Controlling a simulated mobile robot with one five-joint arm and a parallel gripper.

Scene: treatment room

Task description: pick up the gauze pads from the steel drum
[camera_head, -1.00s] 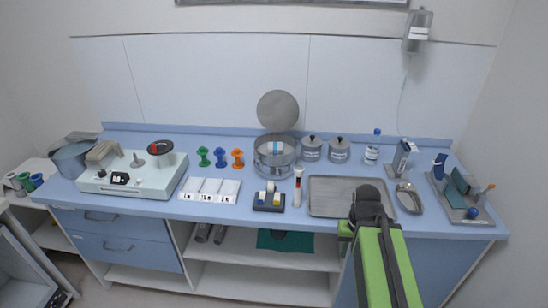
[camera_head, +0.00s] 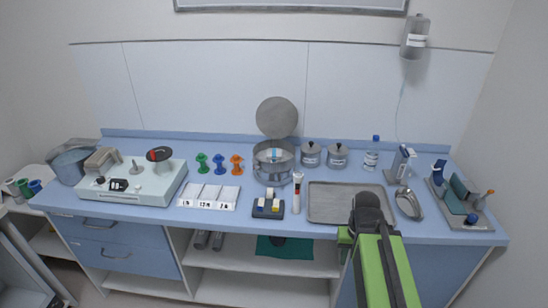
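The steel drum (camera_head: 273,172) stands open on the blue counter, left of centre of the steel tray. Its round lid (camera_head: 277,117) is tilted up behind it. Inside the drum a small white and blue bundle (camera_head: 273,155) shows, which looks like the gauze pads; the drum wall hides most of it. My arm, green and black, reaches in from the lower right. The dark end of my gripper (camera_head: 367,207) is over the front edge of the steel tray, to the right of and in front of the drum. Its fingers cannot be made out.
The steel tray (camera_head: 322,204) lies empty. A white and red tube (camera_head: 297,192) stands between it and a dark block (camera_head: 268,208). Two lidded pots (camera_head: 311,154) (camera_head: 338,156) stand right of the drum. Green, blue and orange stands (camera_head: 237,164) are left of it.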

